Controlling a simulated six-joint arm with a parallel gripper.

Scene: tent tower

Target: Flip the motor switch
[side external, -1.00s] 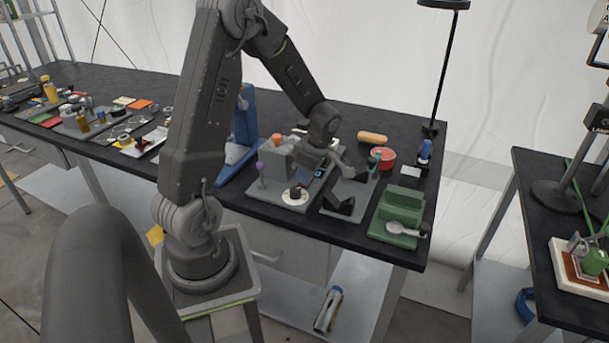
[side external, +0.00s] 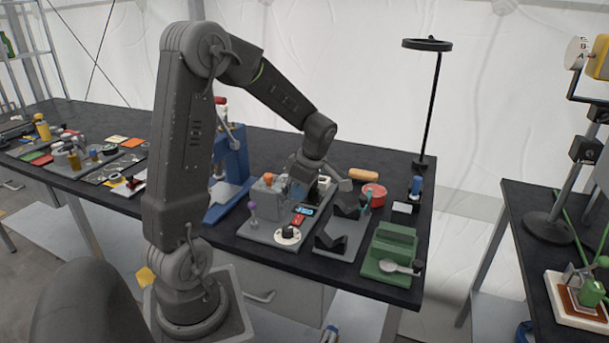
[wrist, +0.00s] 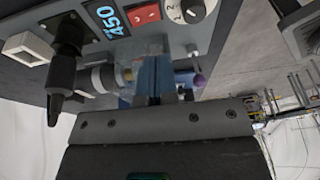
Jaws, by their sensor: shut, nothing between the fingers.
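The grey control panel (side external: 262,232) lies on the black bench, with a small red switch (side external: 298,219), a blue-lit display (side external: 304,211) and a white dial with a black knob (side external: 288,235). In the wrist view, the red switch (wrist: 145,14) sits between the display reading 450 (wrist: 112,18) and the dial (wrist: 190,10). A black lever (wrist: 62,75) stands left of my fingers. Which control is the motor switch is not labelled. My gripper (side external: 296,192) is over the rear of the panel; its fingers (wrist: 155,75) are shut and empty. Its exact contact with the panel is unclear.
A purple-knobbed lever (side external: 252,210) and an orange knob (side external: 268,178) stand on the panel's left. Black V-shaped holders (side external: 330,242), a green block (side external: 392,252) with a spoon and a red bowl (side external: 374,194) are to the right. A blue press (side external: 232,165) stands left.

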